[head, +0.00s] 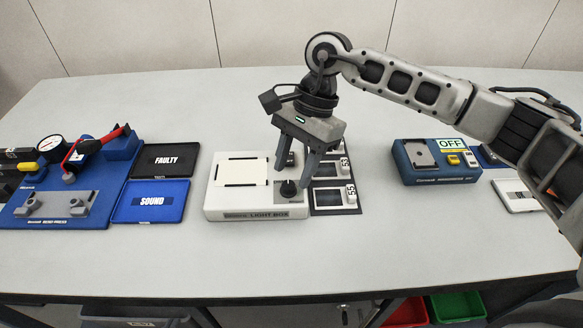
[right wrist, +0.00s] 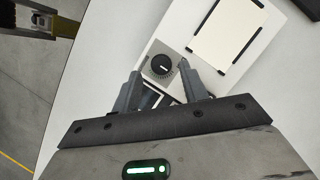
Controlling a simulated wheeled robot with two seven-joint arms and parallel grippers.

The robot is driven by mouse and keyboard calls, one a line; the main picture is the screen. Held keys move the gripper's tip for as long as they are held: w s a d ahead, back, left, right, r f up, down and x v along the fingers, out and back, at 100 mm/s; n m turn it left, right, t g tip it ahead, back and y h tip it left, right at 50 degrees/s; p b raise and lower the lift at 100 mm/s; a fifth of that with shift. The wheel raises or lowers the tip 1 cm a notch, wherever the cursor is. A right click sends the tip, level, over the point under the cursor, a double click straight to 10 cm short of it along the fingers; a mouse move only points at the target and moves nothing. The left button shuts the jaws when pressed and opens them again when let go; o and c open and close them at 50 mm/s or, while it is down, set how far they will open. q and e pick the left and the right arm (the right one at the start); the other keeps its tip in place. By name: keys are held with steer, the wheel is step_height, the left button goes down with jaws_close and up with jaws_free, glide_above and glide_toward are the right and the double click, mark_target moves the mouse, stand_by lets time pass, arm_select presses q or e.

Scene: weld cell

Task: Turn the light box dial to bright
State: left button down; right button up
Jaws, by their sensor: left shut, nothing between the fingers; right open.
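The white light box (head: 257,206) sits on the table with a pale lit-looking panel (head: 242,171) on top. Its black round dial (head: 289,189) is at the box's front right corner. In the right wrist view the dial (right wrist: 160,67) shows a white pointer line pointing roughly right; its scale marks are not readable. My right gripper (head: 295,178) points down over the dial, open, with its fingertips to either side of it in the wrist view. I cannot tell whether they touch it. My left gripper is not identifiable in either view.
Black trays (head: 334,199) with number tags stand just right of the light box. The FAULTY tray (head: 163,160) and SOUND tray (head: 150,216) are left, beside a blue press fixture (head: 75,219). A blue unit marked OFF (head: 433,178) is right. The table front is clear.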

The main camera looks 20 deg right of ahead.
mark_target(288, 188)
steer(key=shift+x, duration=0.85)
steer(key=shift+f, duration=0.2)
jaws_close()
